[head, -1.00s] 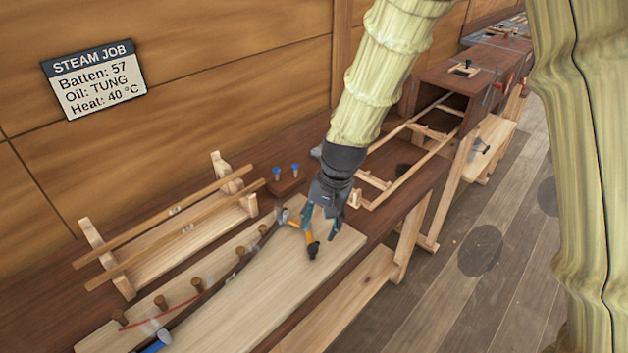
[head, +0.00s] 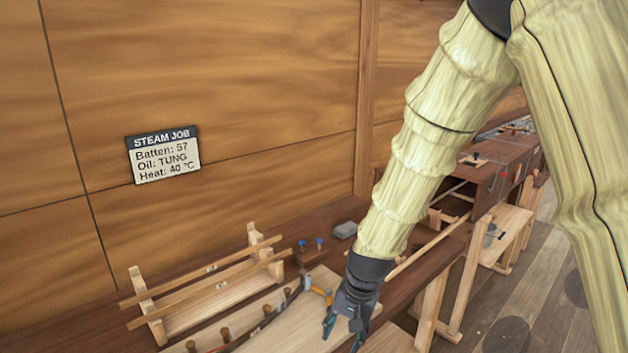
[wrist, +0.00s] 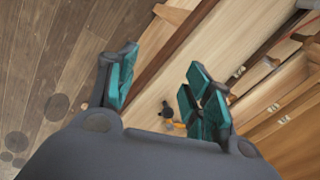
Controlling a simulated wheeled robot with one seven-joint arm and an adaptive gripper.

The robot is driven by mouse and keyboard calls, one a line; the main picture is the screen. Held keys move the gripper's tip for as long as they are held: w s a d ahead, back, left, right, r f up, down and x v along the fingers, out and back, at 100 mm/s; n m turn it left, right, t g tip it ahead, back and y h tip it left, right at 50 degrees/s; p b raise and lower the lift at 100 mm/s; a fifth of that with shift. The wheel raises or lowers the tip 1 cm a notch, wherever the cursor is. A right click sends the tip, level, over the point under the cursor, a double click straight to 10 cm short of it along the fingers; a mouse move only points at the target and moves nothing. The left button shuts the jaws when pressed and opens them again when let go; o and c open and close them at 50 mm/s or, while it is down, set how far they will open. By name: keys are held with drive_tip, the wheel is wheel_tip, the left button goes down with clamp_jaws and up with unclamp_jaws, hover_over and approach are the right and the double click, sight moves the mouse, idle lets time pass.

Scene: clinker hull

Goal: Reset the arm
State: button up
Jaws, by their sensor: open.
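My gripper (head: 343,337) is open, pointing down over the front part of the workbench at the bottom of the head view. In the wrist view my gripper (wrist: 165,72) shows its teal finger pads spread wide, with nothing between them. My arm reaches down from the upper right. An orange-handled tool (head: 320,293) lies on the pale board (head: 290,333), left of and behind my gripper in the head view. The tool also shows below the gap between the fingers in the wrist view (wrist: 174,122), apart from them.
A wooden rack (head: 215,302) with two battens stands left on the bench, beside pegs on the board. Blue-topped pieces (head: 311,245) and a grey block (head: 344,230) sit behind. A long box (head: 490,165) stands far right. A sign (head: 164,156) hangs on the wall.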

drive_tip(key=s+d+f+n+b, duration=0.1)
drive_tip(key=s+d+f, duration=0.2)
drive_tip(key=f, duration=0.4)
drive_tip(key=s+d+f+h, duration=0.1)
drive_tip(key=s+d+f, duration=0.2)
drive_tip(key=f, duration=0.4)
drive_tip(key=s+d+f+n+b, duration=0.1)
drive_tip(key=s+d+f, duration=0.2)
drive_tip(key=f, duration=0.4)
drive_tip(key=s+d+f+n+b, duration=0.1)
drive_tip(key=s+d+f, duration=0.2)
drive_tip(key=s+f, duration=0.4)
drive_tip(key=s+d+f+n+g+h+b, duration=0.1)
drive_tip(key=s+d+f, duration=0.3)
drive_tip(key=s+f, duration=0.4)
drive_tip(key=s, duration=0.7)
drive_tip(key=shift+f+n, duration=0.3)
drive_tip(key=shift+a, duration=0.1)
